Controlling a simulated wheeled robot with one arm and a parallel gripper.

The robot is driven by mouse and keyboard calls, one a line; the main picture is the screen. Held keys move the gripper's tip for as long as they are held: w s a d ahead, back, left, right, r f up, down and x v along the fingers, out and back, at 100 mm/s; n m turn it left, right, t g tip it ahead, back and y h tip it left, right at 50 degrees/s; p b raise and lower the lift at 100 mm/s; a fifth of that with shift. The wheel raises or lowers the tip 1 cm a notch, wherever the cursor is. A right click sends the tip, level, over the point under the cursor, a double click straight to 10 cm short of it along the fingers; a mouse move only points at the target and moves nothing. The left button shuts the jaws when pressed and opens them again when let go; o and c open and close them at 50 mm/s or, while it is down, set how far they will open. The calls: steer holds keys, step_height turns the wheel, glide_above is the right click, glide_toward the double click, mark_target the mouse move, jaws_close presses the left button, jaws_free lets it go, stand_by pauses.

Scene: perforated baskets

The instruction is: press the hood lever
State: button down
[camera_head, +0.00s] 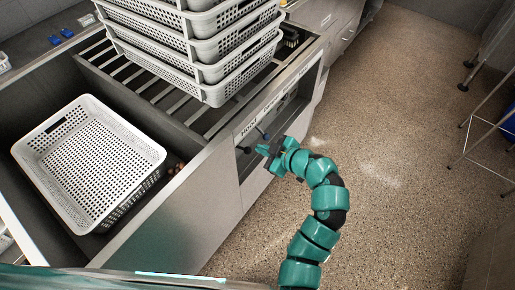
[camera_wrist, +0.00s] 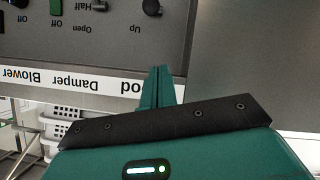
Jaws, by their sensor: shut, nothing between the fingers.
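The hood lever (camera_wrist: 152,8) is a black knob beside the word "Up" on a dark control panel, cut by the top edge of the wrist view. It also shows as a small black knob (camera_head: 243,150) on the counter's front in the head view. My gripper (camera_head: 262,149) is shut and empty, a little right of the knob, with a gap visible between them. In the wrist view its closed green fingers (camera_wrist: 160,72) overlap the white label strip and hide part of the "Hood" label. The fingers do not appear to touch the lever.
A white perforated basket (camera_head: 95,160) lies in the left basin. Stacked baskets (camera_head: 200,50) stand on the slatted counter. The floor (camera_head: 380,130) right of the counter is open.

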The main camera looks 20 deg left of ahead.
steer(key=p, duration=0.2)
glide_above(250, 150)
steer(key=s+a, duration=0.1)
steer(key=s, duration=0.1)
step_height(250, 150, down, 4)
steer(key=shift+w+d+f, duration=0.15)
steer(key=shift+d+f, duration=0.05)
steer(key=shift+f, duration=0.45)
steer(key=shift+w+d+f, duration=0.1)
steer(key=shift+d+f, duration=0.15)
steer(key=shift+f, duration=0.35)
steer(key=shift+w+d+f, duration=0.15)
steer(key=shift+d+f, duration=0.05)
steer(key=shift+f, duration=0.45)
steer(key=shift+f, duration=0.15)
steer(key=shift+f+b, duration=0.3)
steer(key=shift+b, duration=0.75)
steer(key=shift+s+d+r+y+b, duration=0.1)
steer(key=shift+y+b, duration=0.2)
steer(key=shift+b, duration=0.05)
steer(key=shift+b, duration=0.6)
